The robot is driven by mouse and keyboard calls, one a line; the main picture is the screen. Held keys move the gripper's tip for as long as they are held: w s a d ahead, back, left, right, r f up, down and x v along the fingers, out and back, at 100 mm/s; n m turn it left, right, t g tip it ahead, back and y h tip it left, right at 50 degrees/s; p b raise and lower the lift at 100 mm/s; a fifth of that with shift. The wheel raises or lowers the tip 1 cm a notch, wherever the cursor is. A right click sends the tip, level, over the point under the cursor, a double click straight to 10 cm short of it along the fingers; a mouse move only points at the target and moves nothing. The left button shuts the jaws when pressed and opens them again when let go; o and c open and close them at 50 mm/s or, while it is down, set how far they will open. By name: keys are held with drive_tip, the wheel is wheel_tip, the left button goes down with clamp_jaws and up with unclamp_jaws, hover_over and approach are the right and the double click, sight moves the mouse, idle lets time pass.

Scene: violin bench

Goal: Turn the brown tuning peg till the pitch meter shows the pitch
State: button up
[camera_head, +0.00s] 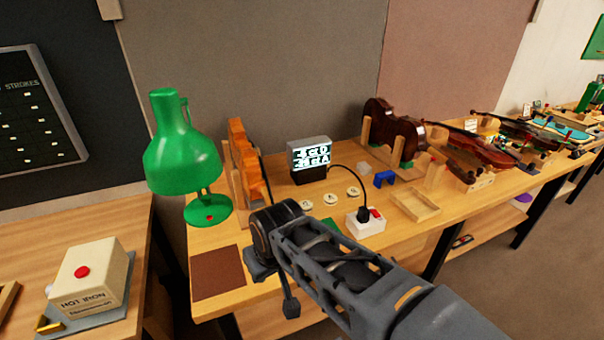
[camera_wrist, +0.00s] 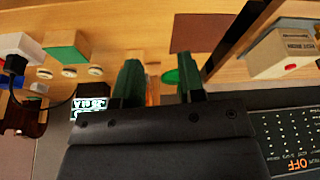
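The pitch meter (camera_head: 310,154), a small grey box with a lit white-on-black screen, stands near the back of the bench. Its characters are too small to read surely. It also shows in the wrist view (camera_wrist: 88,106). An orange-brown wooden piece (camera_head: 244,158) stands upright left of the meter. I cannot make out the brown tuning peg in either view. My gripper (camera_wrist: 158,75) has two green fingers, clearly apart, in the wrist view. An orange bit shows between them, farther off; nothing is visibly held. In the head view my arm hides the fingertips.
A green lamp (camera_head: 182,150) stands on the bench's left end, a brown mat (camera_head: 217,272) in front. Small round discs, a white power box (camera_head: 365,222) with a black plug, and a wooden tray (camera_head: 415,205) lie right. Violins (camera_head: 478,147) rest farther right.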

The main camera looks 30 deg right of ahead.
drive_tip(key=w+d+r+m+g, duration=0.2)
drive_tip(key=w+d+r+m, duration=0.15)
drive_tip(key=w+r, duration=0.35)
drive_tip(key=w+d+r+m+g, duration=0.2)
drive_tip(key=w+d+r+m, duration=0.1)
drive_tip(key=w+d+r, duration=0.4)
drive_tip(key=shift+m, duration=0.25)
drive_tip(key=f, duration=0.5)
drive_tip(key=a+f, duration=0.1)
drive_tip(key=f, duration=0.4)
drive_tip(key=w+a+f+b, duration=0.1)
drive_tip(key=f, duration=0.4)
drive_tip(key=shift+a, duration=0.15)
clamp_jaws()
